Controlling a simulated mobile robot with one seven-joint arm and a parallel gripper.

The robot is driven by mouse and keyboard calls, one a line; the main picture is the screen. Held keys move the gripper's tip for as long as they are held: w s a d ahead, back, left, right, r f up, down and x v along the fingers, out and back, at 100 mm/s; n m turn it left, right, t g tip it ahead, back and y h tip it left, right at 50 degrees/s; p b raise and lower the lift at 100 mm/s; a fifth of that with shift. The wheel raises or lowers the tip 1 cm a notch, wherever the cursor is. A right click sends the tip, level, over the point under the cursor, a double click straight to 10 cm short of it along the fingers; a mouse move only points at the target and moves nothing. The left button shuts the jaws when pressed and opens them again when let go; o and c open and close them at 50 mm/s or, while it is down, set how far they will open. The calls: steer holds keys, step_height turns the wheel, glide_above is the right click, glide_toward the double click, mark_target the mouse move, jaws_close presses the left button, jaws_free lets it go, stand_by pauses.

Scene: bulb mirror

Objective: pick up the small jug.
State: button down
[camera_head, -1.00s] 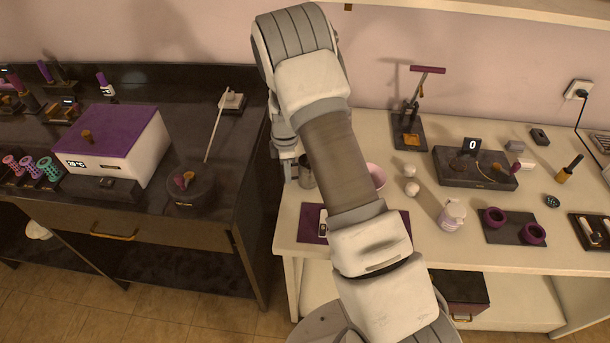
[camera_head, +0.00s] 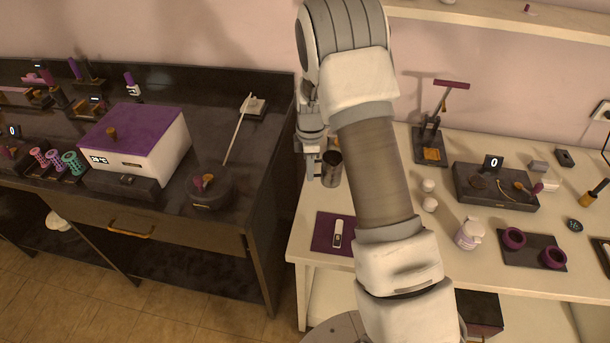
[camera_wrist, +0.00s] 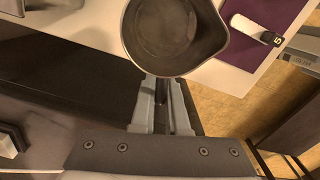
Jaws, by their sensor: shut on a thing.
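The small jug is a dark grey metal cup with a pouring lip. In the head view the jug (camera_head: 332,172) stands upright at the left end of the pale table, beside my gripper (camera_head: 315,172). In the wrist view the jug (camera_wrist: 172,35) shows from above, open and seemingly empty, its lip to the right. My gripper (camera_wrist: 162,98) is shut on the jug's handle side; the handle is mostly hidden between the fingers. I cannot tell whether the jug's base touches the table.
A purple mat (camera_head: 322,238) with a white handheld device (camera_head: 338,233) lies in front of the jug. The dark counter (camera_head: 262,150) is to the left, across a gap.

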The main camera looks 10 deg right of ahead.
steer(key=s+d+r, duration=0.3)
steer(key=d+r, duration=0.3)
steer(key=d, duration=0.3)
steer(key=shift+d, duration=0.35)
steer(key=shift+s+r, duration=0.1)
steer(key=shift+d, duration=0.1)
stand_by(1.0)
